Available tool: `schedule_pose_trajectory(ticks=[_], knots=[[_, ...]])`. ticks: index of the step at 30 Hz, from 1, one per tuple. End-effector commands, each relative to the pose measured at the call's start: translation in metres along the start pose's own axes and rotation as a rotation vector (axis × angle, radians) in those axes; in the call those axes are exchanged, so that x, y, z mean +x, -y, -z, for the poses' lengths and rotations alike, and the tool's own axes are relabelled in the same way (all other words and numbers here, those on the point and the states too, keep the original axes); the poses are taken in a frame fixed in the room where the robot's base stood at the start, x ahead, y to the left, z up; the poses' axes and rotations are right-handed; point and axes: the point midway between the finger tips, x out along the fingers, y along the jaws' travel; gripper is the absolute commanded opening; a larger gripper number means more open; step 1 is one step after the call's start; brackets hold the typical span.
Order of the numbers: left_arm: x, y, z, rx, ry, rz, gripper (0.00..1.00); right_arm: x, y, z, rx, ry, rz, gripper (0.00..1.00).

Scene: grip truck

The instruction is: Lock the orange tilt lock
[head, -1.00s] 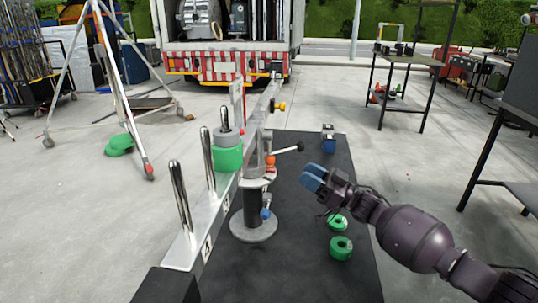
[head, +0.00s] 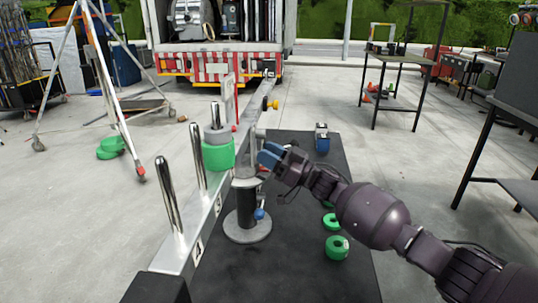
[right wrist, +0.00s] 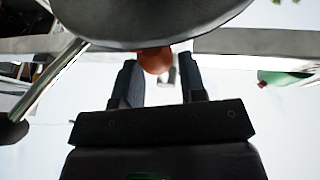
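The orange tilt lock knob (right wrist: 155,60) shows in the right wrist view, just under a dark round plate of the crane head. It lies in line with the gap between my right gripper's fingers, near their tips. My right gripper (right wrist: 159,75) is open, with one blue-tipped finger to each side of the knob; I cannot tell whether either finger touches it. In the head view my right gripper (head: 270,155) is at the top of the pedestal (head: 247,207) and hides most of the lock. My left gripper is not in view.
The long metal crane arm (head: 186,250) carries upright posts and a green weight (head: 218,154). A blue knob (head: 259,214) sits lower on the pedestal. Green discs (head: 337,247) and a blue block (head: 322,143) lie on the black mat (head: 290,270).

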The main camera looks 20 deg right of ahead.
Motion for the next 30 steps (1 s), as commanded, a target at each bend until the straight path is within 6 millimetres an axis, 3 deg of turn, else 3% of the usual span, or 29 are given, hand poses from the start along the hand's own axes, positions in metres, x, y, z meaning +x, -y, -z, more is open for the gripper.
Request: schedule_pose_trajectory(ticks=[4, 11, 22, 30], knots=[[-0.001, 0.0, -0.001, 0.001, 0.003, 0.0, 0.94, 0.0, 0.0, 0.0, 0.0, 0.0, 0.0, 0.35], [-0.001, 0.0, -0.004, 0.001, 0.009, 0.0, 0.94, 0.0, 0.0, 0.0, 0.0, 0.0, 0.0, 0.0], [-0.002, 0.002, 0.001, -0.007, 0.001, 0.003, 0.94, 0.001, 0.003, 0.004, 0.027, 0.004, -0.01, 0.0], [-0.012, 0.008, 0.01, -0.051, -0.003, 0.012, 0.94, 0.003, 0.011, 0.014, 0.159, 0.031, -0.065, 0.0]])
